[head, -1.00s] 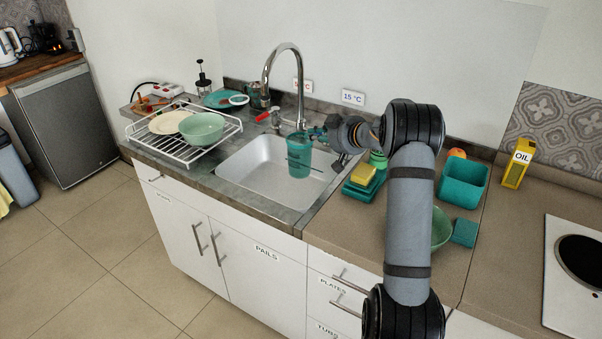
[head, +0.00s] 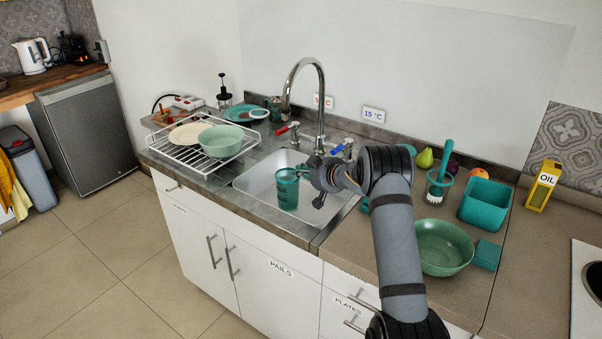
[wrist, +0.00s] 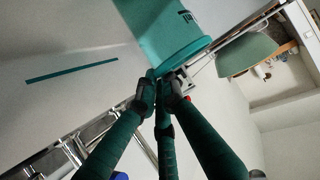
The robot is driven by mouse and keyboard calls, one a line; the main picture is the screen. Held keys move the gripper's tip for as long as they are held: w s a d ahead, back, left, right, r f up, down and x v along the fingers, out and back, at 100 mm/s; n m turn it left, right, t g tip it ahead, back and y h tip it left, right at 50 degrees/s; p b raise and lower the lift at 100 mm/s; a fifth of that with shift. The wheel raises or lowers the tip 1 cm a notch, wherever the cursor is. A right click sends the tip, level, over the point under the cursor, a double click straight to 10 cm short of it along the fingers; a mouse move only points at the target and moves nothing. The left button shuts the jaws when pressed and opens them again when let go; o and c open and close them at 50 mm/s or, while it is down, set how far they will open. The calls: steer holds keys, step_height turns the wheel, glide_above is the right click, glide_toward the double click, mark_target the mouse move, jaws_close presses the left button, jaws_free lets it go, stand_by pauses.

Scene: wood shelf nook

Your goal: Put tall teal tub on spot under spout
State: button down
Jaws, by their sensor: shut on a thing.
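The tall teal tub (head: 287,190) is upright, over the sink basin (head: 256,186) in the head view. The curved faucet's spout (head: 286,108) is above it in the picture; I cannot tell whether the tub is exactly beneath. My gripper (head: 304,172) is shut on the tub's rim from the right side. In the wrist view, my fingers (wrist: 162,84) pinch the rim of the tub (wrist: 172,36). The tub hides part of the basin, and I cannot tell whether its base touches the basin floor. A thin teal strip (wrist: 72,70) shows on a pale surface in the wrist view.
A drying rack (head: 190,158) with a green bowl (head: 221,140) stands left of the sink. A red-handled tap (head: 287,130) and a blue-handled tap (head: 342,150) flank the faucet (head: 321,110). A green bowl (head: 441,250), brush (head: 440,175) and teal container (head: 486,203) stand right.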

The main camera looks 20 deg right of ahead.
steer(key=shift+r, duration=0.1)
steer(key=c, duration=2.4)
jaws_free()
steer(key=shift+f, duration=0.2)
steer(key=o, duration=0.5)
steer(key=shift+r, duration=0.1)
steer(key=b+v, duration=0.1)
steer(key=v, duration=1.1)
steer(key=shift+r, duration=0.1)
